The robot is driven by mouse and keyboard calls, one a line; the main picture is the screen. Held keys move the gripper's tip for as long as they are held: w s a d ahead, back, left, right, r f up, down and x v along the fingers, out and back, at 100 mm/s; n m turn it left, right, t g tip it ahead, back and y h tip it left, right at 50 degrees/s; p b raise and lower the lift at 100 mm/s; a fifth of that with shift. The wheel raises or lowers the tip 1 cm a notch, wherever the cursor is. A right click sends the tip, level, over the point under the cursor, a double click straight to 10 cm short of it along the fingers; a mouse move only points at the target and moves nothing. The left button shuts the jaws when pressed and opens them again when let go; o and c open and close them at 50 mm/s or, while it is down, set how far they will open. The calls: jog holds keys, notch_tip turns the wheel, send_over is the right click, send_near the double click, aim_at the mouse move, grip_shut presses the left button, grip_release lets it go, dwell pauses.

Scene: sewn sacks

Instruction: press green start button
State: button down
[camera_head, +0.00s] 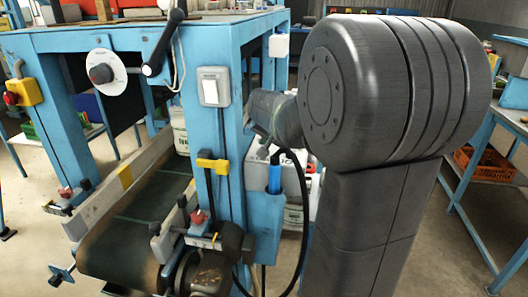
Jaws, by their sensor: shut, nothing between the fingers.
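I cannot make out a green start button in the head view. A yellow control box (25,92) with a red button (11,98) is on the blue frame's left leg. A grey-white box (213,87) with a pale plate is on the nearer blue post. No green shows on either. My dark grey arm fills the right half of the picture and covers what lies behind it.
The blue machine frame (226,150) stands at the left, with a dark conveyor belt (135,225) low inside it. A black crank handle (163,42) and a white dial (105,72) stick out. A blue table (495,215) with an orange crate (485,163) below stands right.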

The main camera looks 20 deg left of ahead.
dwell(0.3)
jog(key=shift+f+b, duration=0.35)
jog(key=shift+f, duration=0.1)
